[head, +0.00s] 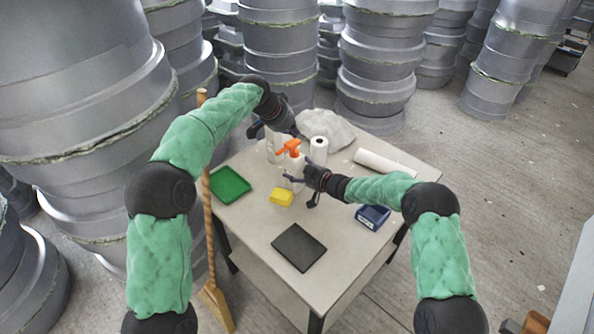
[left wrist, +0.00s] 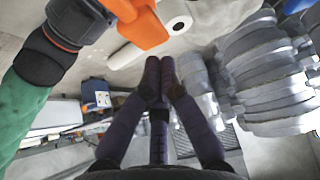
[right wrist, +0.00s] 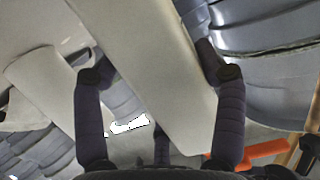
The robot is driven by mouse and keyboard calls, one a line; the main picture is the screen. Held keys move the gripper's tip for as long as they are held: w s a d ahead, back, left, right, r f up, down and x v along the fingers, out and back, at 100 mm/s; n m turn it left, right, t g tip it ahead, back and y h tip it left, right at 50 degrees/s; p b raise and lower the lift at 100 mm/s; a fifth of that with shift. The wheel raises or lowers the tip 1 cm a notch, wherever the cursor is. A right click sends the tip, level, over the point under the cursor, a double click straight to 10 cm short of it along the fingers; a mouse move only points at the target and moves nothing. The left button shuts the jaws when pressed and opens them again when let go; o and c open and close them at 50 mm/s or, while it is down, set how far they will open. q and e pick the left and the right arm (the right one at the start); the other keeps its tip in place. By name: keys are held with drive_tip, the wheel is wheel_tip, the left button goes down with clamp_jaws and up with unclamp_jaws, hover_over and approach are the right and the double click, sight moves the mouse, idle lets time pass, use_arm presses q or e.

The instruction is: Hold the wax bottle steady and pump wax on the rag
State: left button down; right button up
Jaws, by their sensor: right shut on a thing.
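The wax bottle (head: 296,166) is white with an orange pump head (head: 290,147) and stands on the table. My right gripper (head: 301,182) is shut on its body; in the right wrist view the white bottle (right wrist: 150,70) lies between the fingers. My left gripper (head: 268,131) is just behind and above the pump head. In the left wrist view its fingertips (left wrist: 160,64) are together with nothing seen between them, and the orange pump (left wrist: 142,28) is beside them. A dark grey flat square (head: 299,247) lies at the table's front; I cannot tell whether it is the rag.
The table (head: 255,235) also holds a green tray (head: 229,185), a yellow block (head: 281,197), a blue box (head: 372,217), an upright paper roll (head: 319,150), a long white roll (head: 385,163) and a crumpled white heap (head: 328,129). A broom (head: 208,220) leans at the left edge.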

sight(293, 141)
use_arm(q)
drive_tip(key=shift+f, duration=0.35)
use_arm(e)
drive_tip(key=shift+f, duration=0.1)
use_arm(q)
drive_tip(key=shift+f, duration=1.55)
drive_tip(key=shift+r, duration=1.85)
drive_tip(key=shift+f, duration=0.45)
